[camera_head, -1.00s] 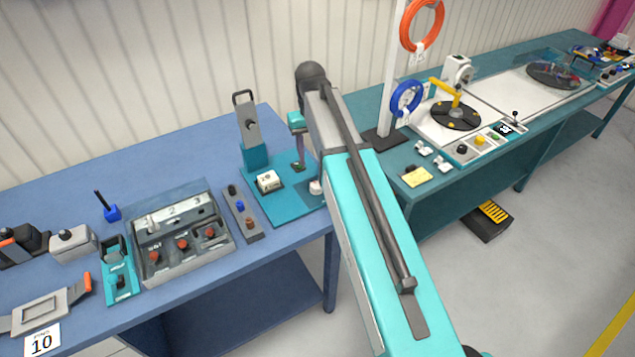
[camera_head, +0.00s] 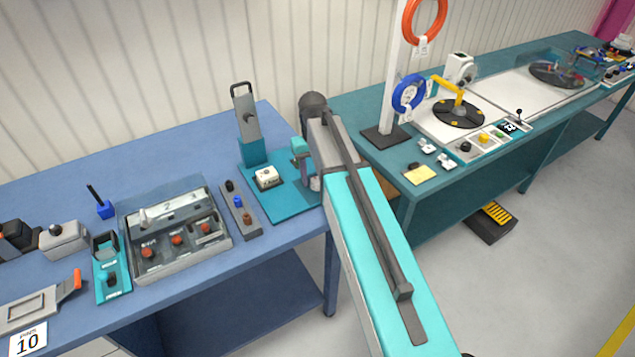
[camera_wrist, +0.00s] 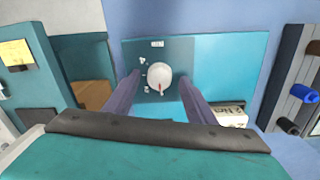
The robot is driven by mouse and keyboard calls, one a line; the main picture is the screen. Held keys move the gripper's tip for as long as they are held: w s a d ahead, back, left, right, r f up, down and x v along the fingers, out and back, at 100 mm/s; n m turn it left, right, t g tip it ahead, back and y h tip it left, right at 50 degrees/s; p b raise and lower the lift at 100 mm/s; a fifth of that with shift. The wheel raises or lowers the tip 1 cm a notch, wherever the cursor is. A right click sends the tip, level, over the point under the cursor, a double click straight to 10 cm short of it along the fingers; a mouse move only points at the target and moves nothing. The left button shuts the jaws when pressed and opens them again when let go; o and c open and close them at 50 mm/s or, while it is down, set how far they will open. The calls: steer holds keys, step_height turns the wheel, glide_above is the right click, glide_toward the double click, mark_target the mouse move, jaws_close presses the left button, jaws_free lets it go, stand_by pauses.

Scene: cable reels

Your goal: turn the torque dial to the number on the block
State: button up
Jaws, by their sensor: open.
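The torque dial (camera_wrist: 159,76) is a round white knob with a red mark at its lower edge, on a teal panel (camera_wrist: 225,60) in the wrist view. Small marks stand around its left side; their numbers are too small to read. My gripper (camera_wrist: 160,80) is open, one finger on each side of the dial; I cannot tell whether they touch it. A white block (camera_wrist: 232,114) with dark print lies right of my right finger, partly hidden. The block also shows in the head view (camera_head: 268,177), its number unreadable. There my arm largely hides the dial.
A tall grey lever stand (camera_head: 246,120) rises behind the block. A strip with black, blue and brown knobs (camera_head: 240,207) and a grey box with red knobs (camera_head: 180,245) lie to the left. A white post (camera_head: 392,80) with coloured rings stands right of my arm.

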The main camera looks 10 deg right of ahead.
steer(key=shift+f+b, duration=0.35)
steer(key=shift+f, duration=0.5)
steer(key=c, duration=1)
steer(key=shift+c, duration=0.2)
steer(key=shift+m, duration=0.5)
steer(key=m, duration=0.3)
steer(key=shift+w+b, duration=0.1)
steer(key=shift+b, duration=0.3)
steer(key=shift+m, duration=2.4)
